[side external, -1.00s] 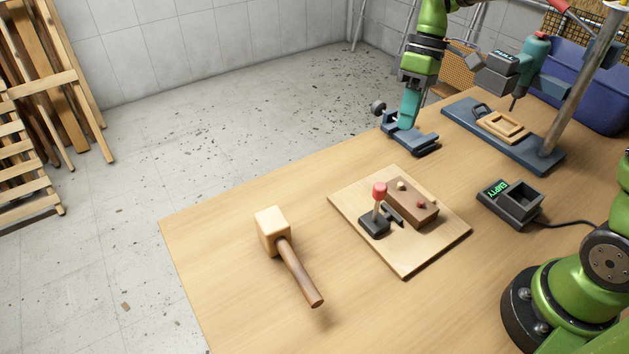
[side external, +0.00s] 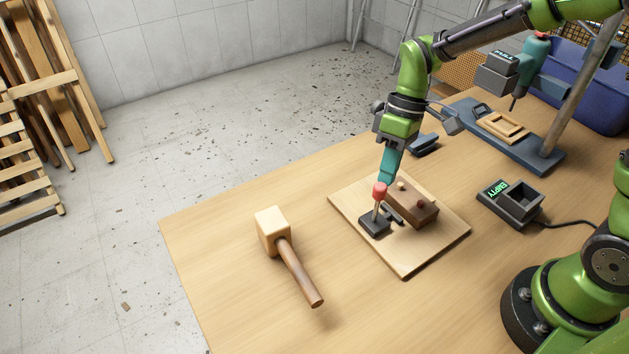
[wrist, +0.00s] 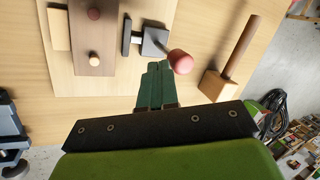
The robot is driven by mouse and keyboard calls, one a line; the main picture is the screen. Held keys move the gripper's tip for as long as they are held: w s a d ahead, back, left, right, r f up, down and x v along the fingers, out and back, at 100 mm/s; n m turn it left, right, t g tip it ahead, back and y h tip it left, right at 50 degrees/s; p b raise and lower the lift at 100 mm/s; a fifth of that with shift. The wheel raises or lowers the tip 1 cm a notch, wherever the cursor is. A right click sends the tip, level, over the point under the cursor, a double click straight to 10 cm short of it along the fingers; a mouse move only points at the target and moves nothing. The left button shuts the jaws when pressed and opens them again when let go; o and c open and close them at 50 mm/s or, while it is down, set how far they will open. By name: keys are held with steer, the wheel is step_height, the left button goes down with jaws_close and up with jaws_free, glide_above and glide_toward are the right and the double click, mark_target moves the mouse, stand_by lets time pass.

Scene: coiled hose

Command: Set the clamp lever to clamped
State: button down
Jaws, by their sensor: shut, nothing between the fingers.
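The clamp lever (side external: 379,193) has a red knob on a thin stem and rises from a dark base (side external: 374,225) on a light wooden board (side external: 403,264). It stands close to upright, beside a brown block (side external: 413,207) with two small knobs. The red knob also shows in the wrist view (wrist: 180,62), with the lever's dark base (wrist: 154,42) near it. My gripper (side external: 386,181) points down just behind the red knob. In the wrist view my gripper's teal fingers (wrist: 158,70) are together and empty, close to the knob's left side. I cannot tell whether they touch it.
A wooden mallet (side external: 276,237) lies left of the board. A dark box with a lit "EMPTY" display (side external: 511,200) stands to the right. A drill stand (side external: 541,150) and blue bin (side external: 603,98) are at the back right.

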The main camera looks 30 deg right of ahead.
mark_target(377, 185)
steer(key=shift+a+r+h, duration=0.15)
steer(key=shift+a+h, duration=0.2)
steer(key=shift+h, duration=0.55)
steer(key=shift+a, duration=0.15)
steer(key=a+h, duration=0.2)
steer(key=shift+r+h, duration=0.1)
steer(key=shift+h, duration=0.3)
steer(key=shift+a+f+m+h, duration=0.15)
steer(key=shift+a+f+h, duration=0.65)
steer(key=shift+a+h, duration=0.7)
steer(key=shift+a+f+m+h, duration=0.2)
steer(key=shift+a+f+h, duration=0.65)
steer(key=shift+a+h, duration=0.65)
steer(key=shift+a+f+m+h, duration=0.15)
steer(key=shift+a+f+h, duration=0.65)
steer(key=shift+a+h, duration=0.7)
steer(key=shift+a+f, duration=0.1)
steer(key=shift+a, duration=0.15)
